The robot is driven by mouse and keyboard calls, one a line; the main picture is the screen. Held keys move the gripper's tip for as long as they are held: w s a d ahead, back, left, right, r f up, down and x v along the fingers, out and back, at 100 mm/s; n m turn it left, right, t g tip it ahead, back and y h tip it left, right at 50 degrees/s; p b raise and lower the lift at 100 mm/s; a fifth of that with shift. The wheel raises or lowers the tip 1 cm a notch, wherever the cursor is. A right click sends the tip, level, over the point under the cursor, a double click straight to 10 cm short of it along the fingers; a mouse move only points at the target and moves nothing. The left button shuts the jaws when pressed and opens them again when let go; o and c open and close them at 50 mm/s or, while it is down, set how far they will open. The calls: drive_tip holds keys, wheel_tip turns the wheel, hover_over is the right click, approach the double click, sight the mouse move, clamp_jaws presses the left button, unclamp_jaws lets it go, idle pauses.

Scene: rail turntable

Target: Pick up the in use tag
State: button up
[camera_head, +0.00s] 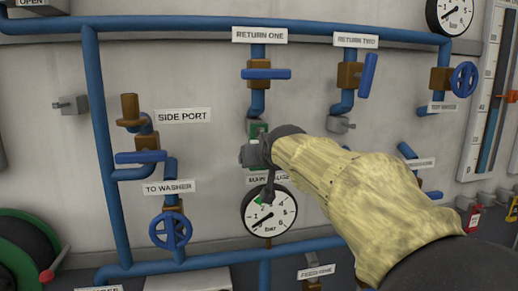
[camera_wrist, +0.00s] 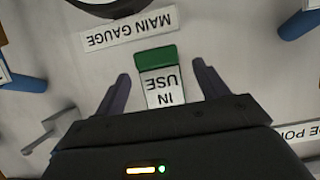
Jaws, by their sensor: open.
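The in use tag (camera_wrist: 162,84) is a small white plate with black letters and a green end, upside down in the wrist view. It lies against the pale wall beside the main gauge label (camera_wrist: 129,29). My gripper (camera_wrist: 161,71) is open, with one dark finger on each side of the tag and a visible gap at both sides. In the head view my gripper (camera_head: 257,168) is at the wall just above the main gauge (camera_head: 269,211) and hides most of the tag. Whether the fingers touch the wall cannot be told.
Blue pipes (camera_head: 105,150) run around the wall. The return one valve (camera_head: 266,74) is above my gripper, and the side port valve (camera_head: 140,157) is to its left. A green reel (camera_head: 25,245) stands at the lower left.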

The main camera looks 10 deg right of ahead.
drive_tip(key=x, duration=0.2)
drive_tip(key=shift+w+f+p, duration=0.15)
drive_tip(key=shift+w+p, duration=0.2)
drive_tip(key=shift+s, duration=0.1)
drive_tip(key=c, duration=1)
